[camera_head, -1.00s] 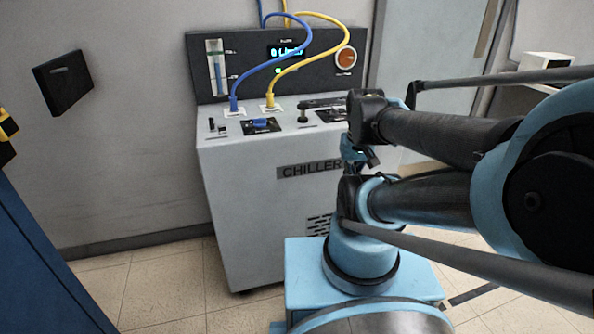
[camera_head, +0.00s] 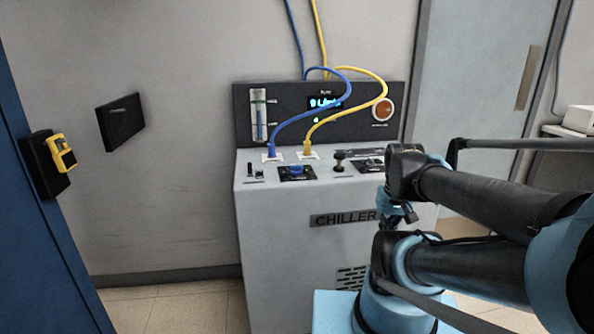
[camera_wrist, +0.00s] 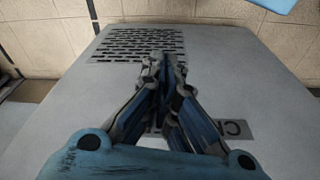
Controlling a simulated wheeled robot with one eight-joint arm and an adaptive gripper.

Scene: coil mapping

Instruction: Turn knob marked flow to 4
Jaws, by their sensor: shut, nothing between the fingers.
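The grey chiller (camera_head: 290,225) stands against the wall with controls on its sloped top panel. A blue knob (camera_head: 297,169) sits on a black plate, and a black knob (camera_head: 340,160) stands to its right. Their markings are too small to read, so I cannot tell which is flow. A further black plate (camera_head: 369,165) at right is partly hidden by my arm. My gripper (camera_head: 408,213) is in front of the chiller's front face, below the top panel and apart from the knobs. In the wrist view my gripper (camera_wrist: 165,62) is shut and empty, facing the vent grille (camera_wrist: 135,44).
Blue (camera_head: 310,117) and yellow (camera_head: 345,110) hoses rise from the chiller top past a lit display (camera_head: 324,103), its text not clearly readable. A round orange gauge (camera_head: 383,110) is beside it. A blue cabinet (camera_head: 40,240) stands at left. Floor between cabinet and chiller is clear.

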